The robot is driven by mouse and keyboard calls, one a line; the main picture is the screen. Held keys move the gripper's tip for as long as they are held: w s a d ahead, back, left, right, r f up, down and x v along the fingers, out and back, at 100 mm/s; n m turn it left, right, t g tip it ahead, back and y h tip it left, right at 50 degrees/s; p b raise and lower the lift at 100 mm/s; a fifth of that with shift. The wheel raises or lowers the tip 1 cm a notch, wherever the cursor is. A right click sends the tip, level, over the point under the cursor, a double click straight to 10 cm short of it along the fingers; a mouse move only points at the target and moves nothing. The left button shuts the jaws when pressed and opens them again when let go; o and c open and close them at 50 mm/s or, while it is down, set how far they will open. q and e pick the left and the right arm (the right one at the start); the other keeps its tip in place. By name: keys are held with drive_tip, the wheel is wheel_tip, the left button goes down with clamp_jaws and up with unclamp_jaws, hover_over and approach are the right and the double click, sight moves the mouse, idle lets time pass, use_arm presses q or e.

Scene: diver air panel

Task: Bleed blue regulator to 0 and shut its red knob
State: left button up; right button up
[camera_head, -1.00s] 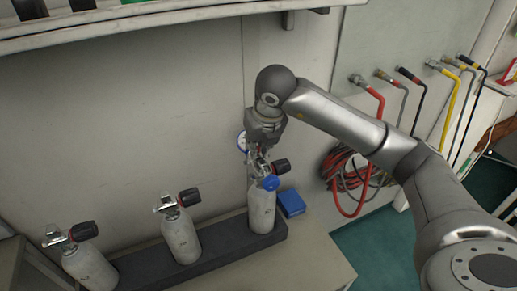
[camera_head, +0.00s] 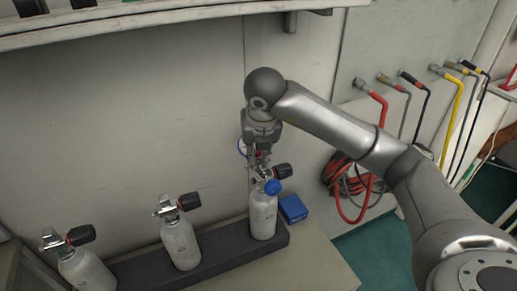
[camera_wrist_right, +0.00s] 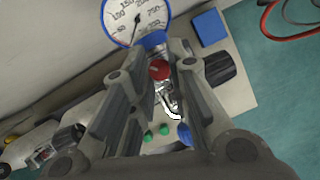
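The blue regulator, with its blue-rimmed gauge (camera_wrist_right: 137,18) and blue cap (camera_head: 272,187), sits on the rightmost grey cylinder (camera_head: 263,216). The gauge's dial faces my wrist camera, with its top cut off; I cannot read the needle surely. The red knob (camera_wrist_right: 160,70) shows below the gauge, in the gap between my right fingers. My right gripper (camera_head: 259,160) points down at the regulator from above. It also shows in the wrist view (camera_wrist_right: 157,55), with its fingers apart and no clear contact on the knob. My left gripper is out of view.
Two more cylinders (camera_head: 180,243) stand left in the dark rack (camera_head: 215,242). A blue box (camera_head: 293,209) lies right of the rightmost cylinder. A black valve knob (camera_head: 283,170) sticks out beside the regulator. Coiled red hoses (camera_head: 345,175) hang on the wall at right.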

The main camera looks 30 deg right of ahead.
drive_tip(key=o, duration=0.5)
drive_tip(key=v, duration=1.2)
